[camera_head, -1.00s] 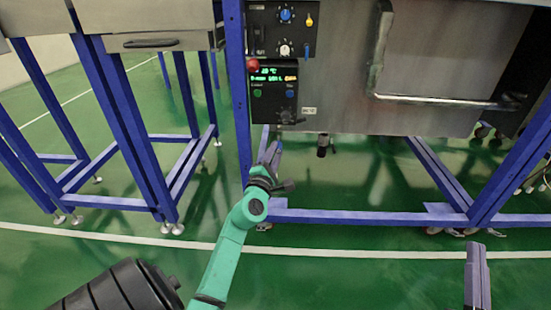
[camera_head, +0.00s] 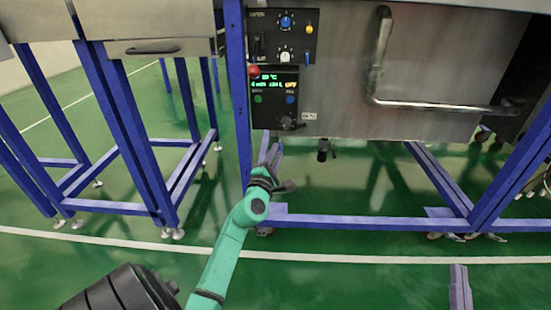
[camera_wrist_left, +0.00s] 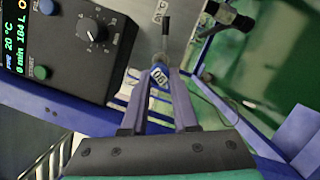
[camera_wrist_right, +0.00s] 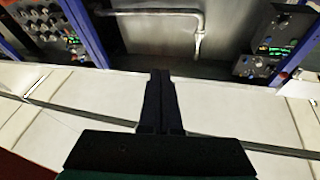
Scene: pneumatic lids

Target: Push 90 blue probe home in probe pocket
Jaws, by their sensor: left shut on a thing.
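My left gripper (camera_head: 272,155) is below the control panel at the front of the steel cabinet. In the left wrist view its fingers (camera_wrist_left: 162,82) are shut on the blue probe (camera_wrist_left: 159,74), whose round face carries a white label reading about 90. A thin dark rod (camera_wrist_left: 166,35) extends from the probe towards the cabinet face. I cannot clearly make out the probe pocket or how deep the probe sits. My right gripper (camera_head: 460,287) is at the lower right, away from the cabinet. In the right wrist view its fingers (camera_wrist_right: 160,85) are together and empty.
The control panel (camera_wrist_left: 60,40) with lit display and black knob is close left of the left fingers. A dark valve-like fitting (camera_wrist_left: 232,18) is to their right. Blue frame legs (camera_head: 245,100) stand beside the arm. A bent handle (camera_head: 430,105) projects from the cabinet. Green floor lies open below.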

